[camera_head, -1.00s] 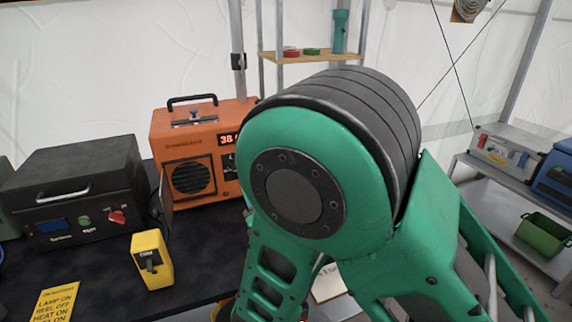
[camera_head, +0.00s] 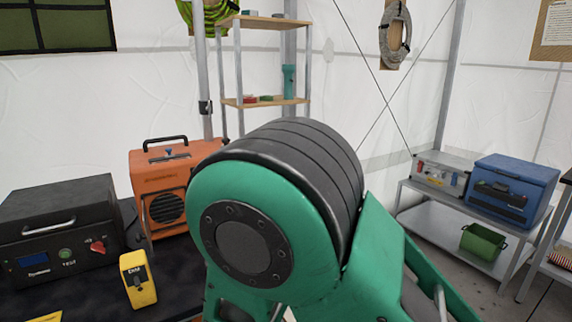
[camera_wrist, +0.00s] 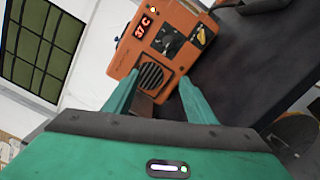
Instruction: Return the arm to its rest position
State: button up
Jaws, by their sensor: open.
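My gripper (camera_wrist: 158,98) shows in the wrist view with its two green fingers spread apart and nothing between them. Beyond the fingers is the orange heater unit (camera_wrist: 155,50), with a lit red display and a round grille, tilted in that view. In the head view my green and black arm joint fills the middle and hides part of the table and of the orange unit (camera_head: 165,190). My gripper is out of sight in the head view.
A black box (camera_head: 60,235) with a handle and a yellow meter (camera_head: 138,279) stand on the dark table (camera_head: 85,300). At right, a metal shelf (camera_head: 450,235) holds a blue cooler (camera_head: 508,190), a grey box (camera_head: 441,172) and a green bin (camera_head: 483,242). A rack (camera_head: 265,101) stands behind.

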jog(key=w+d+r+m+h, duration=0.1)
jog(key=w+d+m+h, duration=0.3)
jog(key=d, duration=0.5)
jog(key=w+d+r+m+h, duration=0.1)
jog(key=w+d+m+h, duration=0.25)
jog(key=d, duration=0.55)
jog(key=w+d+m+h, duration=0.3)
jog(key=d+m, duration=0.2)
jog(key=d, duration=0.5)
jog(key=s+d+f+m+g+h, duration=0.1)
jog(key=s+d+m+g+h, duration=0.15)
jog(key=d, duration=0.45)
jog(key=s+d+m+g+h, duration=0.1)
jog(key=d+m+g, duration=0.15)
jog(key=d, duration=0.45)
jog(key=s+d+f+m+g+h, duration=0.1)
jog(key=d+m, duration=0.3)
jog(key=d, duration=0.3)
jog(key=s+d+f+m+g+y, duration=0.1)
jog(key=s+d+m+g, duration=0.3)
jog(key=s+d, duration=0.3)
jog(key=s+d+f+m+g, duration=0.1)
jog(key=s+d+m+g, duration=0.3)
jog(key=s, duration=0.6)
jog(key=s+a+r+m+g+y, duration=0.1)
jog(key=s+m+y, duration=0.4)
jog(key=s, duration=1.3)
jog(key=shift+s+a+r+m+g+y, duration=0.35)
jog(key=shift+a+g, duration=0.15)
jog(key=shift+a, duration=0.1)
